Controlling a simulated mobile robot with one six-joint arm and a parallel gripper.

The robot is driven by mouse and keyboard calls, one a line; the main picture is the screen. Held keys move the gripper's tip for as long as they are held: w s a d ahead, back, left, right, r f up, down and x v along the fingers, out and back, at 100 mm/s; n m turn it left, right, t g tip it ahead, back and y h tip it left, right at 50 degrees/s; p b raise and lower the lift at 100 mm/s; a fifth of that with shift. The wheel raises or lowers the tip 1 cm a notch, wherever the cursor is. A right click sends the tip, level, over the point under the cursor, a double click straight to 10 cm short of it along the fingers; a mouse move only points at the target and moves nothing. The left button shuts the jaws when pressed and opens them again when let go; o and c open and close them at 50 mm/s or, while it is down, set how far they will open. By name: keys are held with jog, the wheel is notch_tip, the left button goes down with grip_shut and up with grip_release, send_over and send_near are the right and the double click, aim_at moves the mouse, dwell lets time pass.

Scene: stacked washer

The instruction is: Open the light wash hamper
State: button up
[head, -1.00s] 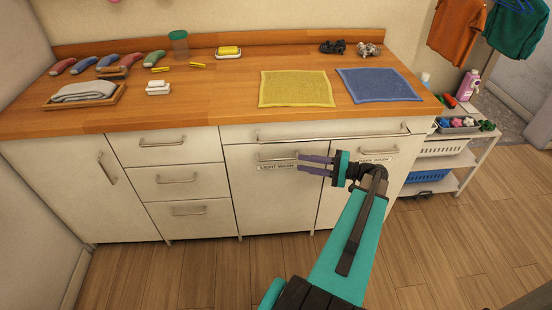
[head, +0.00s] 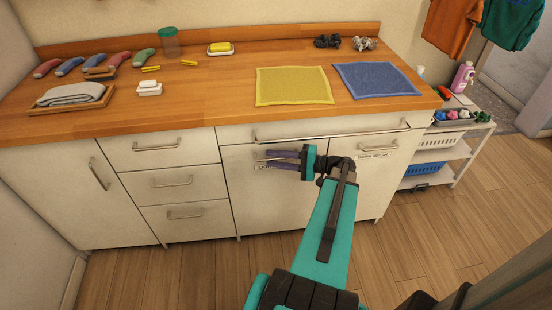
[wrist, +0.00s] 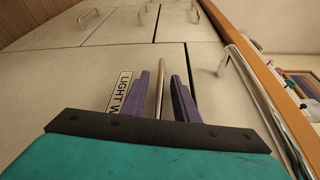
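The light wash hamper front (head: 266,205) is a white panel left of a similar panel under the wooden counter, and it looks closed. My gripper (head: 264,159) is in front of its upper part, with two purple fingers spread apart. In the wrist view its metal handle (wrist: 158,85) runs between the open fingers, with a visible gap on each side. The label starting "LIGHT W" (wrist: 121,91) is beside the handle, partly covered by a finger. In the head view the fingers largely hide the handle and label.
A long bar handle (head: 330,134) runs just above both hamper fronts. The right hamper (head: 365,190) has its own handle (head: 378,148). Drawers (head: 175,183) stand to the left, a white shelf cart (head: 450,150) to the right. The wooden floor in front is clear.

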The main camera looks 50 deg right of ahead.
jog(key=shift+s+d, duration=0.15)
grip_shut()
jog(key=shift+d, duration=0.1)
jog(key=shift+d, duration=0.1)
dwell(1.0)
